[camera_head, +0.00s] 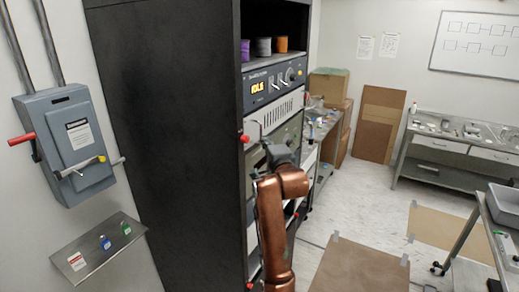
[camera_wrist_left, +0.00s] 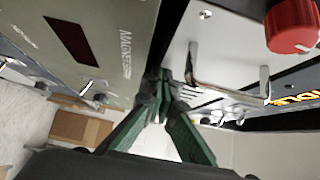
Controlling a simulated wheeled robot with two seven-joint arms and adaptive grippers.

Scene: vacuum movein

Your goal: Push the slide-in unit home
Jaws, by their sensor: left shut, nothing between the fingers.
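An olive-grey unit (camera_head: 288,137) sits in the black rack below a pale vented panel (camera_head: 275,115). In the left wrist view the olive unit's face (camera_wrist_left: 95,35) has a dark red window and partly readable lettering beginning "MAGNE". A dark gap separates it from the pale panel (camera_wrist_left: 225,45), which has a metal handle (camera_wrist_left: 228,92). My left gripper (camera_head: 263,140) is at the rack front. Its green fingers (camera_wrist_left: 163,82) are shut and empty, tips by the gap, near the handle. Contact cannot be told. My arm hides the lower rack. My right gripper is out of view.
A unit with a lit display (camera_head: 258,87) is above the pale panel. A wall switch box (camera_head: 68,145) is at left. A bench (camera_head: 455,150) stands at right. The floor (camera_head: 375,200) between has free room.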

